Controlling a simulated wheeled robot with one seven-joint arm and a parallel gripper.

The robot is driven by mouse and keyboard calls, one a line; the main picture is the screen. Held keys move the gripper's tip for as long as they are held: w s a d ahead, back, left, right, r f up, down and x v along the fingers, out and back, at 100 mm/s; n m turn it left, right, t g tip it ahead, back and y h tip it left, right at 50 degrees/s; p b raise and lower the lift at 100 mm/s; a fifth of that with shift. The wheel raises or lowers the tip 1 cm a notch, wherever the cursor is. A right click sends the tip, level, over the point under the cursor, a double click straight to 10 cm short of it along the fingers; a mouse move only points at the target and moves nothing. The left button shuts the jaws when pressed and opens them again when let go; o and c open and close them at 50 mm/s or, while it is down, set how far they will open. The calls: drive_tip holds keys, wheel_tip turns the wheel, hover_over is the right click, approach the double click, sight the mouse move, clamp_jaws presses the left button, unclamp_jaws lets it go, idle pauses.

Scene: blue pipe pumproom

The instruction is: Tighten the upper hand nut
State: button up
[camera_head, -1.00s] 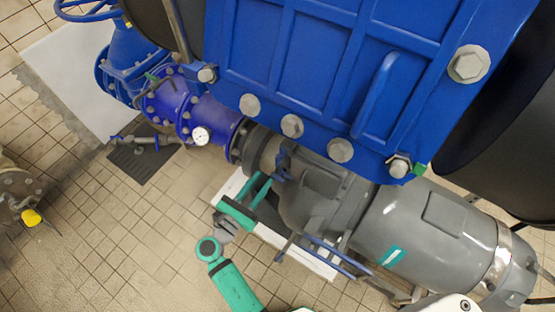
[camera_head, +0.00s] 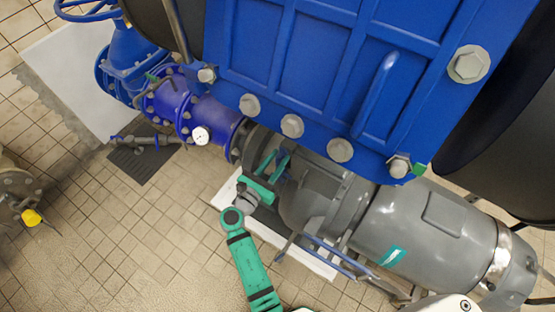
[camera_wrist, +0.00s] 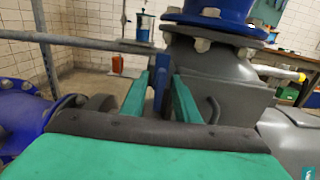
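The blue hand nut (camera_wrist: 160,78) stands upright on the grey pump housing, between my two green fingers in the wrist view. In the head view it is mostly hidden by the fingers. My gripper (camera_head: 278,157) is open at the near side of the pump, left of the grey motor. In the wrist view its fingers (camera_wrist: 161,77) are apart, one on each side of the blue part. I cannot tell whether either finger touches it.
The large blue panel (camera_head: 315,60) with big bolts overhangs the pump. A blue pipe with a gauge (camera_head: 200,136) lies to the left. A grey rail (camera_wrist: 85,43) crosses the wrist view.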

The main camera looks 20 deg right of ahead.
clamp_jaws()
drive_tip(key=shift+m, duration=0.4)
drive_tip(key=m, duration=0.3)
drive_tip(key=shift+s+f, duration=0.1)
drive_tip(key=m, duration=0.3)
drive_tip(key=shift+s+d+m, duration=0.1)
drive_tip(key=shift+m, duration=0.2)
drive_tip(key=m, duration=1)
drive_tip(key=shift+s+f, duration=0.1)
drive_tip(key=shift+f, duration=0.25)
drive_tip(key=shift+m, duration=0.4)
